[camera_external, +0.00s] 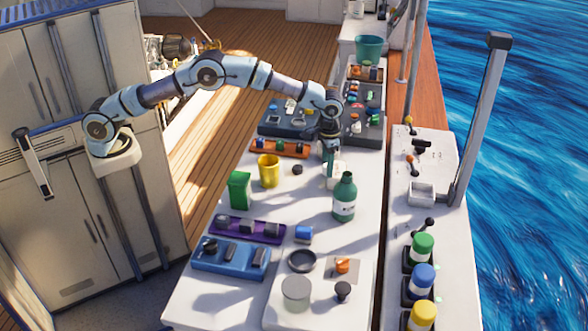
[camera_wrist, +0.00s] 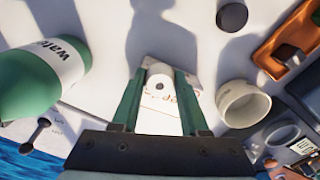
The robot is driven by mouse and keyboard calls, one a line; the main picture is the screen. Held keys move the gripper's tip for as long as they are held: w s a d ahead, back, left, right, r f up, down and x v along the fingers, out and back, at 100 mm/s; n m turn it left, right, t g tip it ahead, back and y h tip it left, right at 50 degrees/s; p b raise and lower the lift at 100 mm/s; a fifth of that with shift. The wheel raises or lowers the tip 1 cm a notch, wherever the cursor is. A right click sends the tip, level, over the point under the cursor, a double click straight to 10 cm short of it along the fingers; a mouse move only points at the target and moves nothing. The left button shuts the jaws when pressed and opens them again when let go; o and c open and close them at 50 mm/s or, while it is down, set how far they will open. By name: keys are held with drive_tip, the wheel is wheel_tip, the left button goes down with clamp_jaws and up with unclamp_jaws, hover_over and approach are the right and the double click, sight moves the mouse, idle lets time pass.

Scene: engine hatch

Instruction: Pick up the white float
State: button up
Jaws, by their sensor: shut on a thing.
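The white float (camera_wrist: 159,72) is a small pale cylinder with a dark hole in its end, in the middle of the wrist view. My gripper (camera_wrist: 158,83) has its two green fingers on either side of it and is shut on it. In the external view my gripper (camera_external: 329,160) points down low over the white table, behind the green bottle (camera_external: 344,198). The float cannot be made out clearly there, nor whether it touches the table.
The green bottle lies close on the left in the wrist view (camera_wrist: 45,85). A white mug (camera_wrist: 243,104) is close on the right. An orange tray (camera_external: 281,149) is behind.

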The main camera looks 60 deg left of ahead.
clamp_jaws()
drive_tip(key=shift+r, duration=0.15)
wheel_tip(320, 180, up, 9)
drive_tip(key=shift+r+b, duration=0.2)
drive_tip(key=shift+b, duration=0.85)
drive_tip(key=shift+f+p, duration=1.9)
drive_tip(key=shift+f, duration=2.8)
